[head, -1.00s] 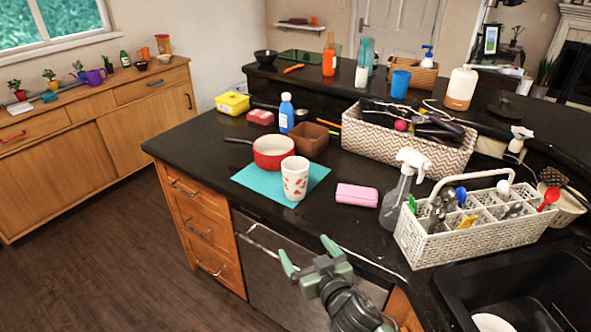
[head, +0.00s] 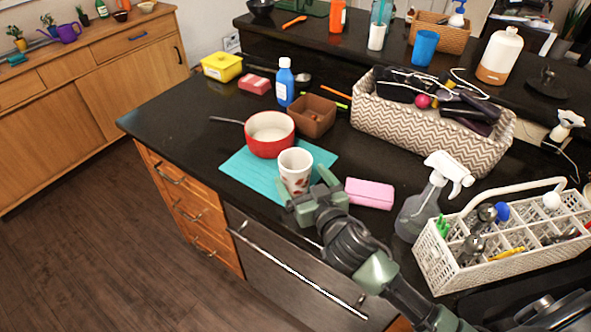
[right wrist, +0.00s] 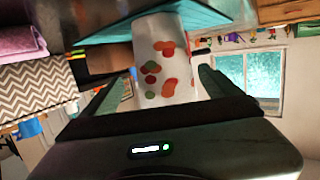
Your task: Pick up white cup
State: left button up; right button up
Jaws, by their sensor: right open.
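The white cup (head: 295,165) with red markings stands upright on a turquoise mat (head: 246,172) near the counter's front edge. My right gripper (head: 314,190) is at the cup's near side and hides part of its lower right. My left gripper is not in view.
A red saucepan (head: 268,146) stands just behind the cup on the mat. A pink case (head: 370,193) lies right of the cup. A spray bottle (head: 424,205) and a white cutlery basket (head: 435,262) stand further right. A brown box (head: 312,125) is behind.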

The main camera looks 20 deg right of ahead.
aim_at(291, 165)
jog(key=shift+w+a, duration=0.1)
jog(key=shift+w, duration=0.45)
jog(key=p+x, duration=0.1)
jog(key=x, duration=0.3)
jog(key=shift+w+a+f+p, duration=0.15)
jog(key=shift+w+a+p, duration=0.1)
jog(key=shift+p, duration=0.1)
jog(key=shift+w+f, duration=0.15)
jog(key=shift+w, duration=0.15)
jog(key=c, duration=1.5)
jog(key=shift+c, duration=1.3)
